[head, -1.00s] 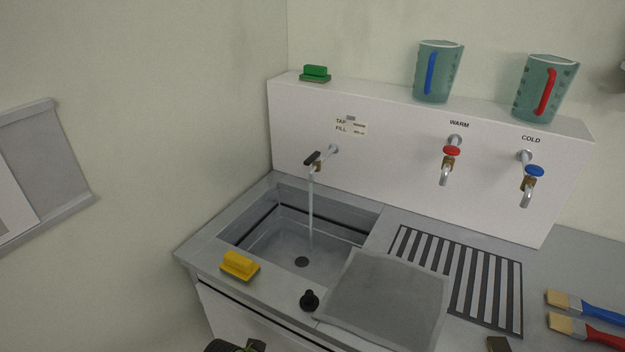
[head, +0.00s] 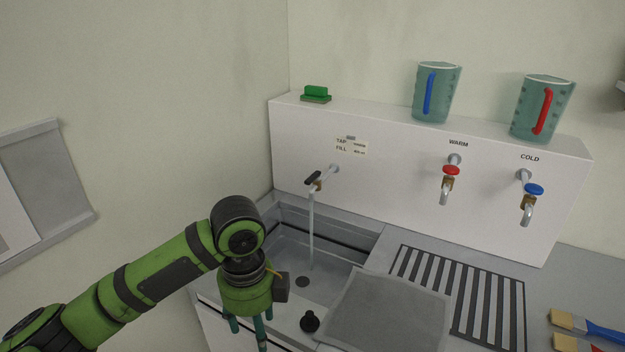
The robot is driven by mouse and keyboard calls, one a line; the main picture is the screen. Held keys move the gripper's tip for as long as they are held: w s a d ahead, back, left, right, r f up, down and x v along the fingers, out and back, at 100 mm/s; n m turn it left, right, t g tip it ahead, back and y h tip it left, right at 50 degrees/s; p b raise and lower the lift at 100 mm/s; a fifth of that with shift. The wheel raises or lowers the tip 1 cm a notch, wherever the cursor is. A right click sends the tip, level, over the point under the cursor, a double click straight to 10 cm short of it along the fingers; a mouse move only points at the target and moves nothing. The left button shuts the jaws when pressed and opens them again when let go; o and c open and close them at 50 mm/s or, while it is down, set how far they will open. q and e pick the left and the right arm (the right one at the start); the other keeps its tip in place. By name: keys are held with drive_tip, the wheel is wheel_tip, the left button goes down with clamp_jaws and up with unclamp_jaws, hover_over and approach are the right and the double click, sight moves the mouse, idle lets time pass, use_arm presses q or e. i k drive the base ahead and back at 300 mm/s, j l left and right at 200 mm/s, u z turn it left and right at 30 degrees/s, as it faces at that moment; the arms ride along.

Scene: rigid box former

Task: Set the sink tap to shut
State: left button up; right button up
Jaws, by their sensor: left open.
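The right gripper is out of view.
Warm (head: 449,178) and cold (head: 531,200) taps stand to the right, with two jugs (head: 437,95) on the ledge above. A black plug (head: 309,321) and a grey cloth (head: 385,310) lie at the sink's front. The space before the sink tap is clear.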

sight(315, 176)
drive_tip(key=i+l+z, duration=0.1)
drive_tip(key=z, duration=0.3)
drive_tip(key=i+z, duration=0.15)
drive_tip(key=z, duration=0.25)
drive_tip(key=i+z, duration=0.15)
drive_tip(key=z, duration=0.2)
